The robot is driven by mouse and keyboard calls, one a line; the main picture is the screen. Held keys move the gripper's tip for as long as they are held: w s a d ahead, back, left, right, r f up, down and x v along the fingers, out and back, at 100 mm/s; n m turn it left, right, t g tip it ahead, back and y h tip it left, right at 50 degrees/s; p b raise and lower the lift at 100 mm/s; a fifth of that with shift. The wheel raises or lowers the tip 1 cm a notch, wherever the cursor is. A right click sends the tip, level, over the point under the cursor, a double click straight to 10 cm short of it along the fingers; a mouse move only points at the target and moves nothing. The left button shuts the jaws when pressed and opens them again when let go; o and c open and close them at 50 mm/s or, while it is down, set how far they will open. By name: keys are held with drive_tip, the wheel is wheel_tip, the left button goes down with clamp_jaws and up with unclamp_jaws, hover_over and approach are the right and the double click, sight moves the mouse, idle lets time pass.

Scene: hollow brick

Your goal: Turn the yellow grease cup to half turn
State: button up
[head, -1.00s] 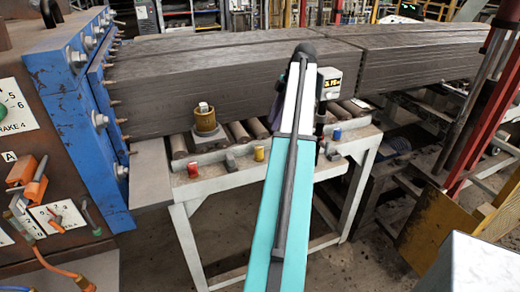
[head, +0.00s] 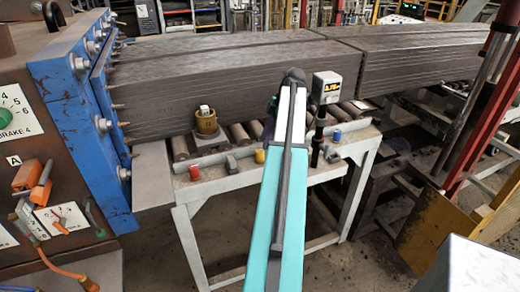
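The yellow grease cup (head: 260,156) is a small yellow cap on the front rail of the conveyor frame, just left of my arm. A red cup (head: 194,171) stands to its left and a blue cup (head: 336,136) to its right on the same rail. How far the yellow cup is turned is too small to tell. My teal and white arm rises from the bottom middle, its dark joint in front of the clay column. My gripper is hidden behind the arm, so its fingers do not show.
Long brown clay columns (head: 240,75) lie on rollers (head: 240,133) behind the rail. A mustard-coloured pot (head: 206,124) stands by the rollers. A small display box (head: 327,88) stands on a post right of my arm. A blue press plate (head: 85,120) stands at left.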

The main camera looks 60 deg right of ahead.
sight(261, 150)
drive_tip(key=shift+p+x, duration=0.9)
drive_tip(key=shift+x, duration=2.25)
drive_tip(key=c, duration=0.6)
drive_tip(key=shift+d, duration=0.2)
drive_tip(key=shift+c, duration=0.9)
drive_tip(key=shift+a, duration=0.15)
